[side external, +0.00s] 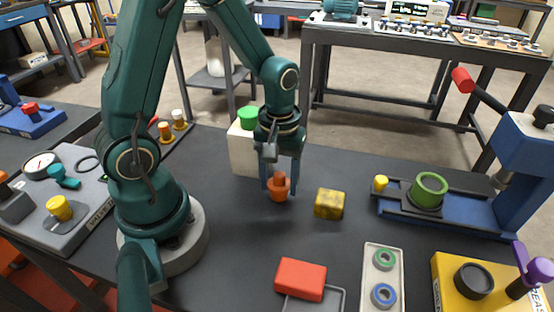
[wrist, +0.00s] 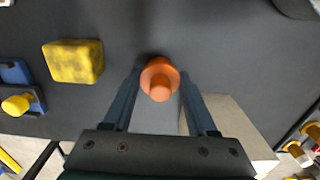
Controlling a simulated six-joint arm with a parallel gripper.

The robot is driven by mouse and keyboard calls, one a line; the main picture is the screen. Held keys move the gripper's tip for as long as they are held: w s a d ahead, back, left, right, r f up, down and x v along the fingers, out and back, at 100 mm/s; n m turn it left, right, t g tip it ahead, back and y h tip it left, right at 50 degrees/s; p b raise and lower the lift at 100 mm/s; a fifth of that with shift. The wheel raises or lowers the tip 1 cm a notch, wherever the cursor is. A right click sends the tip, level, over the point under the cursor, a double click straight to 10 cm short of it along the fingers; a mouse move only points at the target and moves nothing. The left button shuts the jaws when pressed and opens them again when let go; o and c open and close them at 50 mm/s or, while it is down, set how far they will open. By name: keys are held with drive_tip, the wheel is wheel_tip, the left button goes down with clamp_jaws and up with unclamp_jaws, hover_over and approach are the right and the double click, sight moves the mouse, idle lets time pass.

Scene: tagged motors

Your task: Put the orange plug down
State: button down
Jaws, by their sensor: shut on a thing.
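The orange plug (side external: 279,188) is upright between the fingers of my gripper (side external: 281,184), low at the dark table top. My gripper is shut on it. In the wrist view the plug (wrist: 159,80) shows from above, with its narrow knob toward the camera and a finger of my gripper (wrist: 160,84) on each side. I cannot tell whether the plug's base touches the table.
A yellow worn block (side external: 329,204) lies just right of the plug. A white block (side external: 243,150) with a green piece (side external: 248,117) stands behind left. A red block (side external: 300,279) and a grey plate with rings (side external: 382,262) lie in front. Bare table lies between.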

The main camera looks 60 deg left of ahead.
sight(280, 175)
drive_tip(key=shift+r, duration=0.1)
wheel_tip(280, 175, up, 20)
drive_tip(key=r, duration=0.1)
drive_tip(key=s+a+n, duration=0.3)
drive_tip(key=a+n, duration=0.3)
drive_tip(key=a, duration=1.1)
drive_tip(key=s+a+n+y, duration=0.1)
drive_tip(key=s+a+n, duration=0.2)
drive_tip(key=s+a, duration=0.25)
drive_tip(key=f, duration=2.1)
drive_tip(key=shift+w+a, duration=0.2)
drive_tip(key=shift+w, duration=0.05)
drive_tip(key=shift+c, duration=1)
unclamp_jaws()
drive_tip(key=shift+f, duration=0.15)
